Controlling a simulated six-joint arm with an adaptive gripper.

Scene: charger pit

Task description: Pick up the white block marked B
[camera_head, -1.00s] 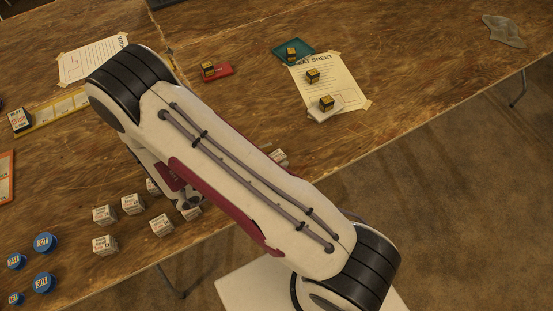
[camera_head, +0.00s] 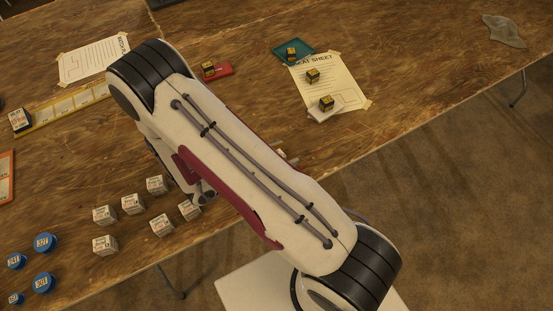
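Several white blocks with small printed labels stand in a loose group on the wooden table, such as one at the front left (camera_head: 105,245) and one at the back right (camera_head: 157,184). Their marks are too small to read, so I cannot tell which is marked B. My gripper (camera_head: 204,198) is mostly hidden under my arm, just right of the group and close to the rightmost visible block (camera_head: 189,209). I cannot tell whether its fingers are open or shut. A bit of another pale object (camera_head: 287,155) shows behind my arm.
Blue round pieces (camera_head: 44,243) stand at the front left. Yellow-and-black cubes (camera_head: 312,76) sit on a sheet and on teal, red and white pads at the back. A yellow strip (camera_head: 66,107) lies at the left. The table's front edge runs beneath my arm.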

